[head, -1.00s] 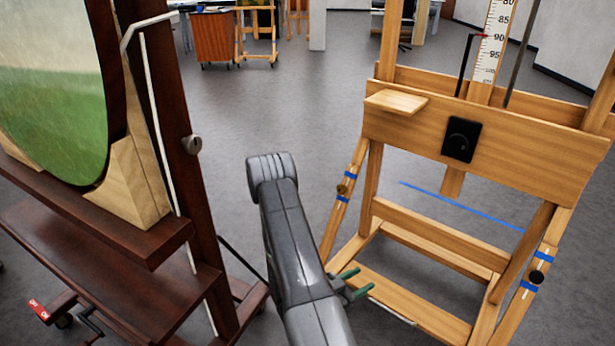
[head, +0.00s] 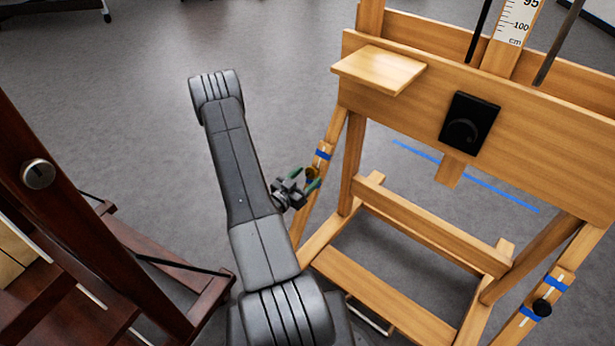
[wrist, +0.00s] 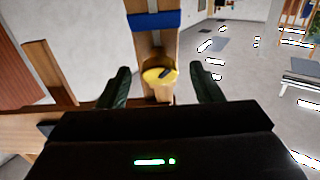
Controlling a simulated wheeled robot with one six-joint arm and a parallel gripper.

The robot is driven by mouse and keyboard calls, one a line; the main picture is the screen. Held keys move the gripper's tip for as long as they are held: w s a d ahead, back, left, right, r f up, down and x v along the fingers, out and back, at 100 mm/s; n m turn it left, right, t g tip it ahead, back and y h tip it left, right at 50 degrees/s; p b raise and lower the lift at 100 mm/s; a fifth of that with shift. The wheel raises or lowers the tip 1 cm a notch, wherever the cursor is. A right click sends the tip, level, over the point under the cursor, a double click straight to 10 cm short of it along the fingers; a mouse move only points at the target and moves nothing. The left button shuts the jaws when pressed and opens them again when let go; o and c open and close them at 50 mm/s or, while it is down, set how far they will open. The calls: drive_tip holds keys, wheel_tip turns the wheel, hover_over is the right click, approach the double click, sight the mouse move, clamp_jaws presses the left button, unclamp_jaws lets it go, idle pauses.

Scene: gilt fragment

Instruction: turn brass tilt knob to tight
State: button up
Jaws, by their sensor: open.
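The brass tilt knob (wrist: 159,75) sits on the easel's left wooden strut, just below a blue band (wrist: 154,20) in the wrist view. It is a round yellow knob with a dark mark across its face. My gripper (head: 303,183) is open with green fingers. In the wrist view its fingers (wrist: 164,84) stand to either side of the knob, apart from it. Whether the knob lies between the fingertips or beyond them, I cannot tell.
The light wooden easel (head: 430,235) has a black knob (head: 542,307) on its right strut, a black square dial (head: 469,123) and a small shelf (head: 380,69). A dark wooden easel (head: 70,220) stands at the left. Grey floor is open behind my arm.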

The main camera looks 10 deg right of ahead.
drive_tip(key=shift+w+d, duration=0.4)
drive_tip(key=shift+d, duration=0.05)
drive_tip(key=c, duration=1)
